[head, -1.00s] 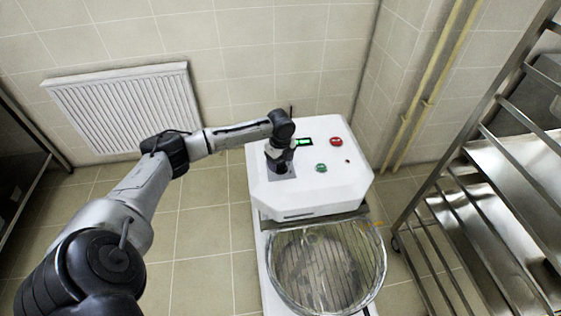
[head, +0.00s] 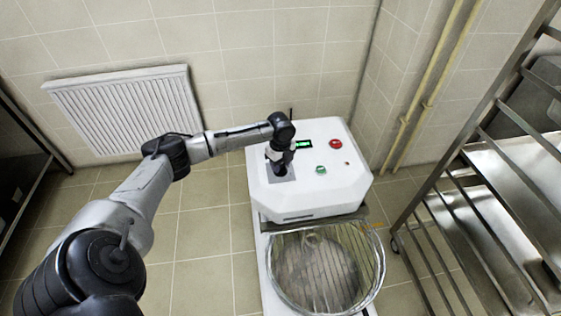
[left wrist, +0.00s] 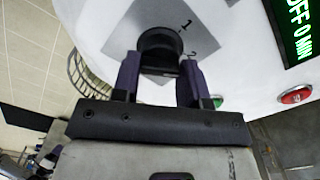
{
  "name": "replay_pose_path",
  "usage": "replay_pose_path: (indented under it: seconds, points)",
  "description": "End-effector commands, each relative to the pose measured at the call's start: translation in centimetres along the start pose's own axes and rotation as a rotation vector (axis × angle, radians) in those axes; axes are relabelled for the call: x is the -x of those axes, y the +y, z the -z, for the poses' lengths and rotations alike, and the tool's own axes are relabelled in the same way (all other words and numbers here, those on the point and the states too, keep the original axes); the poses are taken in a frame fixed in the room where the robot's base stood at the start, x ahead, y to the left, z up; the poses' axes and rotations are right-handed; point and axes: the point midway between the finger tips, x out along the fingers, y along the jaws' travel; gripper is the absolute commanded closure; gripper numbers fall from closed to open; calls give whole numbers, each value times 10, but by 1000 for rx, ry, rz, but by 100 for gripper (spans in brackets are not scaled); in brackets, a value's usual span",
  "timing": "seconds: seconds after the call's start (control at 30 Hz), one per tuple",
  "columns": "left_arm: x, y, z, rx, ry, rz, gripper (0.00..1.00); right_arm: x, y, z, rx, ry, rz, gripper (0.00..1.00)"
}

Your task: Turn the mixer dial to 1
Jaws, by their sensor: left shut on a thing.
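The mixer (head: 325,185) is a white machine with a grey square plate on its top, and a round black dial (left wrist: 158,48) sits on that plate. In the left wrist view the printed numbers 1 and 2 show to the right of the dial. My left gripper (head: 279,166) reaches down onto the dial from above. In the left wrist view its two fingers (left wrist: 158,72) stand on either side of the dial, shut on it. In the head view the gripper hides most of the dial. My right gripper is not in view.
A green-lit display (left wrist: 294,32) reads "OFF 0 MIN". A red button (head: 336,144) and a green button (head: 321,170) sit right of the dial. A wire-guarded bowl (head: 325,270) is below the mixer's front. A metal rack (head: 480,190) stands to the right.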

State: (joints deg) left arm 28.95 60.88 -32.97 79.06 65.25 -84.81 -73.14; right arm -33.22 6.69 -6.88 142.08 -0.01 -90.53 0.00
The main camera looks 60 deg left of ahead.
Motion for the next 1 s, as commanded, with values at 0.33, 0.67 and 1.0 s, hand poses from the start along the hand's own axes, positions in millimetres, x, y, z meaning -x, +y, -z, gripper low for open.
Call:
replay_pose_path:
  seconds: [0.33,0.67,1.0]
  points:
    - [10,1,1,258,2,-5,84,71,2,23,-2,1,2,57]
    - [7,1,1,570,2,-5,84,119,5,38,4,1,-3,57]
    - [4,0,1,836,2,-3,84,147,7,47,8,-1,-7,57]
